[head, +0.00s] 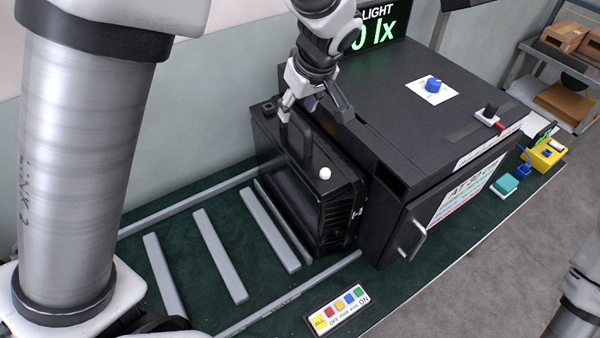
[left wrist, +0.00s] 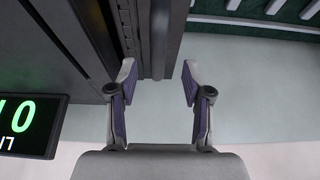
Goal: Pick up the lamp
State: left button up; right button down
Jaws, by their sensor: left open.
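The lamp, a black floodlight housing (head: 335,215) with ribbed sides, a top handle (head: 304,143) and a white knob, stands upright on the rails against the black test box. My left gripper (head: 314,108) is open above the lamp's top, close to the handle, with its fingers spread. The left wrist view shows the open fingers (left wrist: 159,78) with nothing held between them; a dark upright edge lies beyond, and I cannot tell whether it is the lamp or the box. My arm hides part of the lamp's top. My right gripper is not in view.
The black test box (head: 425,125) with blue knob and door handle adjoins the lamp at right. A lit display (left wrist: 28,125) stands behind. Grey slats (head: 220,255) lie free at left. A button panel (head: 338,310) sits in front; a yellow box (head: 543,154) is far right.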

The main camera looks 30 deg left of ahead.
aim_at(295, 116)
pick_arm(q)
jog(key=shift+s+a+f+p, duration=0.1)
jog(key=shift+s+f+p, duration=0.05)
jog(key=shift+f+p, duration=0.3)
jog(key=shift+s+a+f+p, duration=0.15)
jog(key=shift+f+p, duration=0.1)
jog(key=shift+f, duration=0.3)
jog(key=x, duration=0.3)
jog(key=shift+w+a+r, duration=0.1)
jog(key=shift+w, duration=0.35)
jog(key=shift+s+d+r, duration=0.15)
jog(key=shift+s+d, duration=0.1)
jog(key=shift+s, duration=0.05)
grip_shut()
jog(key=shift+w+r, duration=0.1)
jog(key=shift+w, duration=0.05)
jog(key=shift+w+a, duration=0.1)
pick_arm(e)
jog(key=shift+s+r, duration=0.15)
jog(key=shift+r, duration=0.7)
